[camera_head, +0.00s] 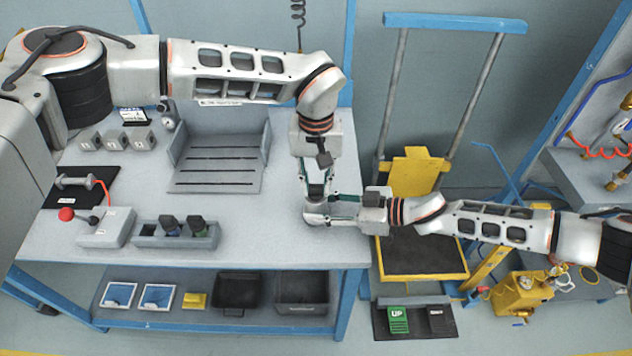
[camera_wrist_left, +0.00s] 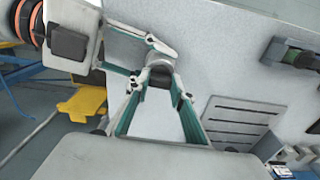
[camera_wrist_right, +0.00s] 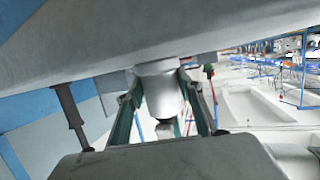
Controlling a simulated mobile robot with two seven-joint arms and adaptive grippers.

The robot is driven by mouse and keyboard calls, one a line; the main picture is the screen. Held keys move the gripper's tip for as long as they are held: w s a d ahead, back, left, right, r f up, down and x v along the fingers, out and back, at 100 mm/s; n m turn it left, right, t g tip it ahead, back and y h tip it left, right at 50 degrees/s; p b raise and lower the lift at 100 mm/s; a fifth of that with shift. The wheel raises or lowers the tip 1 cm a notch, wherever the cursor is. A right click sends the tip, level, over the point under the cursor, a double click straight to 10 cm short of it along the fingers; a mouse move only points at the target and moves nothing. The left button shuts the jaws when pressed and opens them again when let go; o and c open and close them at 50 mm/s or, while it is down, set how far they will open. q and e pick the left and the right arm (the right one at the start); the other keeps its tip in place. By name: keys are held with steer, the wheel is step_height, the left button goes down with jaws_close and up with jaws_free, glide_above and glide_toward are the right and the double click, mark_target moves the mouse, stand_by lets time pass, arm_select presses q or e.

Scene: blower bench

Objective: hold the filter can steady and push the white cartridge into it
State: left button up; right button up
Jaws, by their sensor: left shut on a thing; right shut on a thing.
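The filter can (camera_wrist_right: 160,92) is a pale grey cylinder near the right front of the bench top. My right gripper (camera_wrist_right: 160,88) reaches in from the right, low over the bench, and is shut around the can. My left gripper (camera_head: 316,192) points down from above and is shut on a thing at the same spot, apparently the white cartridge. In the left wrist view, a shaded dark part and a pale rim (camera_wrist_left: 160,62) show between the fingertips. The fingers of both grippers crowd together, so the cartridge is mostly hidden. How deep it sits in the can cannot be told.
A slotted grey tray (camera_head: 217,180) stands left of my grippers. A control box with a red knob (camera_head: 67,214), a holder with dark parts (camera_head: 176,241) and small grey blocks (camera_head: 116,142) lie further left. A yellow cart (camera_head: 412,168) stands past the bench's right edge.

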arm_select(q)
steer(key=shift+f, duration=0.15)
steer(key=o, duration=1.1)
steer(key=shift+o, duration=0.2)
step_height(320, 180, up, 12)
